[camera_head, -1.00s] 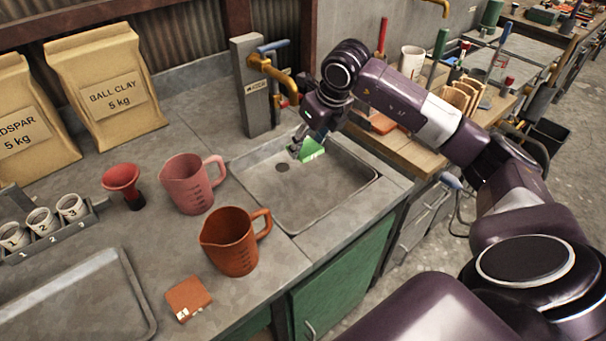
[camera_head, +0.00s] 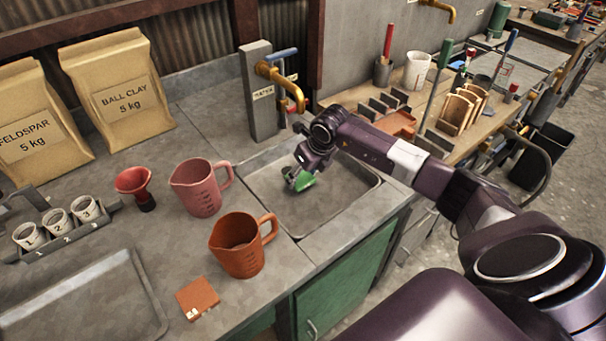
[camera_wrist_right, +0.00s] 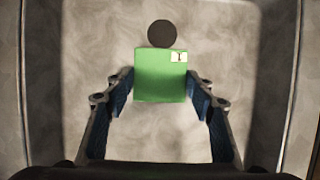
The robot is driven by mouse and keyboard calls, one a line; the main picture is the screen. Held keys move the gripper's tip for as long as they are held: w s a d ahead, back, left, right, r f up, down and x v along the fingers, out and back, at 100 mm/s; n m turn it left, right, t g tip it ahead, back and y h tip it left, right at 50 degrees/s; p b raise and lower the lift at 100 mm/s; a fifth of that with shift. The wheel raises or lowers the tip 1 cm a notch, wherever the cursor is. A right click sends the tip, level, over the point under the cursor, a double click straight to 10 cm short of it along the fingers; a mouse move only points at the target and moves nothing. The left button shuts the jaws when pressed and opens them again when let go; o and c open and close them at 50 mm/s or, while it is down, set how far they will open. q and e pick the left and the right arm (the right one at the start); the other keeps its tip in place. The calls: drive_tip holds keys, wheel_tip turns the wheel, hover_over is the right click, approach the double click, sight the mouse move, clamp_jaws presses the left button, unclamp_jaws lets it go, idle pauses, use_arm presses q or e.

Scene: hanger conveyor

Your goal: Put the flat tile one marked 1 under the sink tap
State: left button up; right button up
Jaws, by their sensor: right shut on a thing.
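The green flat tile (camera_head: 305,184) is in my right gripper (camera_head: 298,177), inside the sink basin (camera_head: 357,205). In the right wrist view the tile (camera_wrist_right: 160,80) lies between the two blue-padded fingers (camera_wrist_right: 160,92), with a white label marked 1 at its upper right corner. The dark round drain (camera_wrist_right: 162,33) is just beyond the tile's far edge. I cannot tell whether the tile touches the sink floor. The brass tap (camera_head: 285,85) on its grey post stands behind the basin, above and behind my gripper. My left gripper is not in view.
A pink jug (camera_head: 200,188) and an orange jug (camera_head: 239,245) stand left of the sink. An orange tile (camera_head: 197,298) lies on the counter near the front. A red funnel (camera_head: 135,184), a rack of numbered cups (camera_head: 57,222) and a tray (camera_head: 150,290) are further left.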

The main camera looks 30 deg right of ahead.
drive_tip(key=shift+f, duration=0.25)
drive_tip(key=shift+s, duration=0.15)
drive_tip(key=shift+f+b, duration=0.25)
drive_tip(key=shift+b, duration=0.05)
drive_tip(key=o, duration=1.4)
drive_tip(key=shift+r, duration=0.1)
drive_tip(key=shift+r, duration=0.1)
